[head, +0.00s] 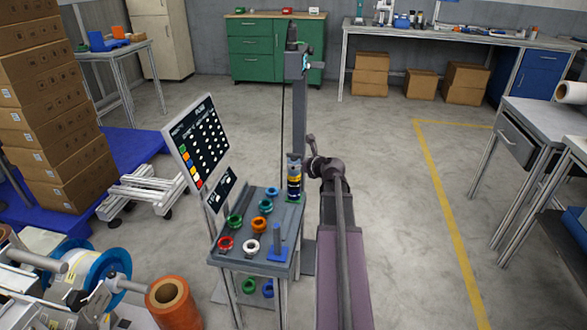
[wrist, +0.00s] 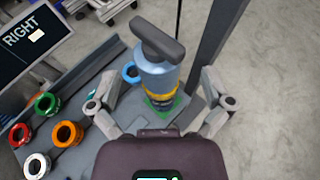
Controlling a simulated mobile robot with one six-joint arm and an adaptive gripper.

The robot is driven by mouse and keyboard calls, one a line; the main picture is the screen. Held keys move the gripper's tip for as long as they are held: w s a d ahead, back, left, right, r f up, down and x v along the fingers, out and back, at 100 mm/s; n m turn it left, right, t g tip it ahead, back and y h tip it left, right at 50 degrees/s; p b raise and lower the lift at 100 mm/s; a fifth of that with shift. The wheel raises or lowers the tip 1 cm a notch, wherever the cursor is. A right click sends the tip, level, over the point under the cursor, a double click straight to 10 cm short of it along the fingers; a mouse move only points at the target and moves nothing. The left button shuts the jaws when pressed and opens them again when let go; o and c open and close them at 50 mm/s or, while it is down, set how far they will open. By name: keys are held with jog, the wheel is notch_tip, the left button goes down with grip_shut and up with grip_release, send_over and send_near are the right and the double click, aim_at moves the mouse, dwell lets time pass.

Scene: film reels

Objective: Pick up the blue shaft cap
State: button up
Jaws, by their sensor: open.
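The blue shaft cap (wrist: 158,80) is a light blue-grey cylinder with a dark T-shaped handle on top. In the wrist view it stands over a stack of yellow, dark and green rings, near the picture's middle. It is small in the head view (head: 294,160), atop the stack at the rack's far right corner. My gripper (wrist: 160,84) is open, with one finger on each side of the cap and visible gaps between. In the head view my gripper (head: 313,150) is just right of the stack, partly hidden by my arm.
The grey rack (head: 226,259) holds several coloured rings, including a white ring (head: 251,246) and a red ring (head: 225,243). A blue upright piece (head: 277,249) stands near its front. A sign board (head: 201,143) rises at the left. Open floor lies right.

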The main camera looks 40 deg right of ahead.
aim_at(294, 154)
jog(key=shift+b+x, duration=0.45)
jog(key=shift+x, duration=1.3)
jog(key=shift+a, duration=0.15)
jog(key=shift+c, duration=0.2)
jog(key=c, duration=1.3)
jog(key=shift+r, duration=0.2)
notch_tip(294, 154, up, 3)
jog(key=p, duration=0.3)
jog(key=shift+r+p, duration=0.25)
jog(key=shift+p, duration=0.15)
jog(key=s, duration=1)
jog(key=s+r+p, duration=0.1)
jog(key=s, duration=0.5)
jog(key=shift+d+r, duration=0.1)
jog(key=shift+d, duration=0.25)
